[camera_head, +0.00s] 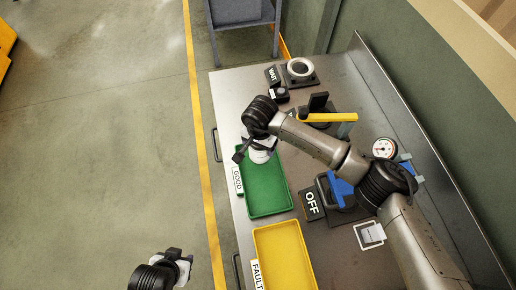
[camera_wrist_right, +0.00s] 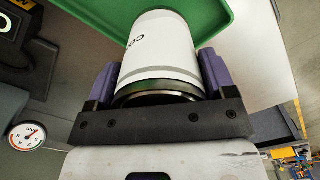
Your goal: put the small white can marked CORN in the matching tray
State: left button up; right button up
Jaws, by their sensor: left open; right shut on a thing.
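The white can (camera_wrist_right: 160,48) is held in my right gripper (camera_wrist_right: 158,85), between its two purple fingers in the right wrist view. Only the first letters "CO" of its print show, at the can's edge. In the head view my right gripper (camera_head: 256,148) is over the far end of a green tray (camera_head: 266,198) labelled GOOD; whether the can touches the tray I cannot tell. A yellow tray (camera_head: 283,255) labelled FAULT lies nearer. The green tray also shows behind the can in the right wrist view (camera_wrist_right: 215,15). My left gripper (camera_head: 178,262) is open and empty, over the floor left of the bench.
On the metal bench (camera_head: 230,88) stand a black OFF sign (camera_head: 311,204), a blue-handled device (camera_head: 341,190), a yellow bar (camera_head: 328,117), a gauge (camera_head: 384,148) and a ring-topped fixture (camera_head: 299,68). A wall panel borders the bench's right side.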

jog(key=shift+w+a+f, duration=0.25)
jog(key=shift+w+a, duration=0.05)
jog(key=shift+w, duration=0.05)
jog(key=shift+f+p, duration=0.3)
jog(key=shift+f, duration=1.65)
jog(key=shift+f+b, duration=0.25)
jog(key=shift+b, duration=0.05)
jog(key=o, duration=1.2)
jog(key=shift+r, duration=0.1)
